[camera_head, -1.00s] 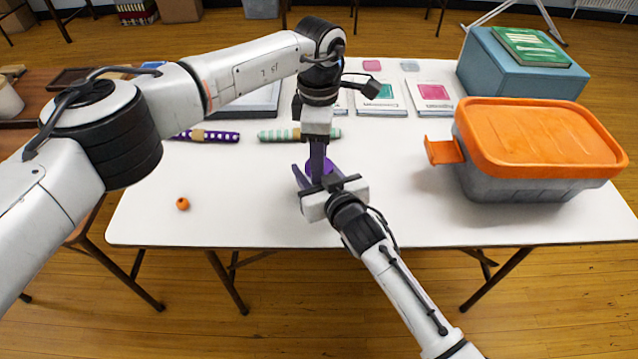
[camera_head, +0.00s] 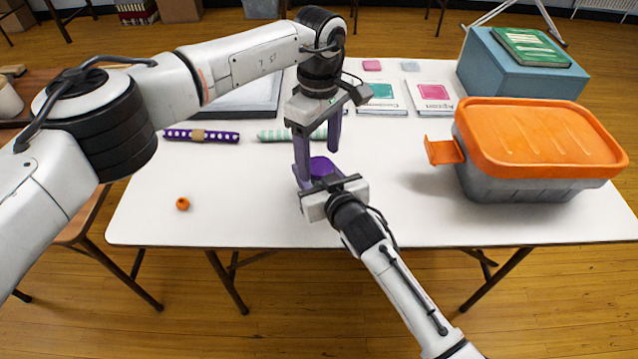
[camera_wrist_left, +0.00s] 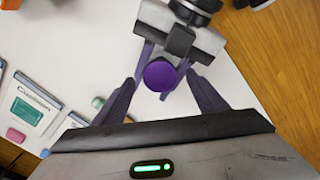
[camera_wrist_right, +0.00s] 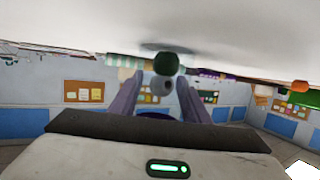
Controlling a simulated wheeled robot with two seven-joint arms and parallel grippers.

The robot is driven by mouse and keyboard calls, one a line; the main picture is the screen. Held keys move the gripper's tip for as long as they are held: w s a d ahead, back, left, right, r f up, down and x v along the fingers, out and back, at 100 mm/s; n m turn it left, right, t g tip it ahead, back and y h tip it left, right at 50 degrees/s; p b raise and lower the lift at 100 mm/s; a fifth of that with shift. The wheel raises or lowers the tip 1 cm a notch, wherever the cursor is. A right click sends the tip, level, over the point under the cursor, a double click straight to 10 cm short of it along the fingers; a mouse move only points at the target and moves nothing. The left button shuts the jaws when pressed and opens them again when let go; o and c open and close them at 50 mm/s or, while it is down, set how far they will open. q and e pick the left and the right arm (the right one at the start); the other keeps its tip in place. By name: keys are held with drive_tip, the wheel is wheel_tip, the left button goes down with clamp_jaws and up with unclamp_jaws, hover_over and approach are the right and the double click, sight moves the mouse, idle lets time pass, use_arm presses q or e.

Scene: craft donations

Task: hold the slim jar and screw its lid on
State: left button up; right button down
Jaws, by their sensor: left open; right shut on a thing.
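The purple round lid (camera_head: 323,167) sits between the fingertips of my right gripper (camera_head: 322,180). The left wrist view shows it from above as a purple disc (camera_wrist_left: 160,76). The slim jar's body is hidden under the lid and behind my right gripper, which is shut on it. I cannot tell how tightly the lid sits. My left gripper (camera_head: 318,164) points down from above, open, one finger on each side of the lid. In the left wrist view, gaps show between its fingers (camera_wrist_left: 160,80) and the lid.
An orange-lidded grey bin (camera_head: 540,145) stands at the right on the white table (camera_head: 240,215). Purple dotted (camera_head: 201,135) and mint striped (camera_head: 275,135) rolls lie behind. A small orange bead (camera_head: 182,204) lies at left. Booklets (camera_head: 432,95) and a blue box (camera_head: 520,70) are farther back.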

sight(319, 181)
drive_tip(key=shift+f, duration=0.1)
use_arm(q)
wheel_tip(319, 181, up, 11)
drive_tip(key=shift+f, duration=0.2)
use_arm(e)
drive_tip(key=c, duration=0.9)
unclamp_jaws()
use_arm(q)
drive_tip(key=shift+r+p, duration=0.65)
use_arm(e)
drive_tip(key=v, duration=1)
drive_tip(key=shift+s, duration=0.15)
